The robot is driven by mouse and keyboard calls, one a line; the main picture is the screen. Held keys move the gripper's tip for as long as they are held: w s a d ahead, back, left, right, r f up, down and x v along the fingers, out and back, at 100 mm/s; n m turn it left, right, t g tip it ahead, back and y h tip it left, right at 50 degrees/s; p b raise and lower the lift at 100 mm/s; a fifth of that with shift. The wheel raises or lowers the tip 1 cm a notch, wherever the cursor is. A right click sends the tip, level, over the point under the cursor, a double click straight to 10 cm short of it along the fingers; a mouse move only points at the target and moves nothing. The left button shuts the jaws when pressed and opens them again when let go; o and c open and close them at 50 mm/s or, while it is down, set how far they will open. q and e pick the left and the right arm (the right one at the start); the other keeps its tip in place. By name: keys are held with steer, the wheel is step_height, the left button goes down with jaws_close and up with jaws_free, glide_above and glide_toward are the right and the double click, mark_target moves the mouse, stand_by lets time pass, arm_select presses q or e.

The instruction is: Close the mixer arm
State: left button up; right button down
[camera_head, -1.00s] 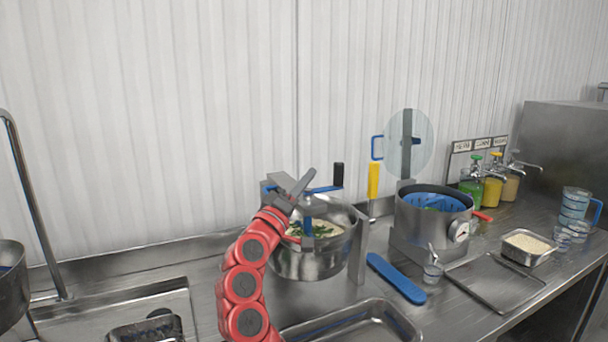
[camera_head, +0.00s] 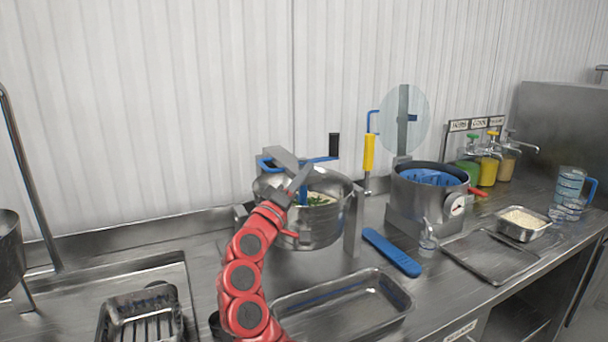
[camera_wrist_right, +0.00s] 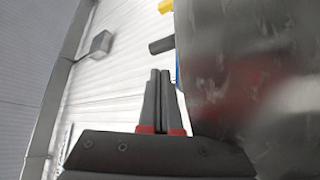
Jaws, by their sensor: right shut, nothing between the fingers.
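The mixer stands at the middle of the counter in the head view. Its steel bowl (camera_head: 330,228) holds pale food with green bits. The grey mixer arm (camera_head: 284,158) lies over the bowl, with a blue bar and a black handle (camera_head: 334,145) at its right. My right gripper (camera_head: 298,182) is shut and empty, close by the arm's front end above the bowl's rim; I cannot tell whether they touch. In the right wrist view the shut fingers (camera_wrist_right: 160,100) point up beside a large blurred grey surface. My left gripper is out of view.
A steel pot (camera_head: 422,200) with blue inside stands to the right, near a yellow handle (camera_head: 369,152). A blue utensil (camera_head: 392,252) and an empty steel tray (camera_head: 340,305) lie in front. Sauce dispensers (camera_head: 489,170) stand further right. A sink (camera_head: 70,300) is at the left.

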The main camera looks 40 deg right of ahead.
steer(key=shift+a, duration=0.15)
steer(key=b+v, duration=0.2)
steer(key=v, duration=1.5)
steer(key=shift+b, duration=0.3)
steer(key=shift+s+a+f, duration=0.1)
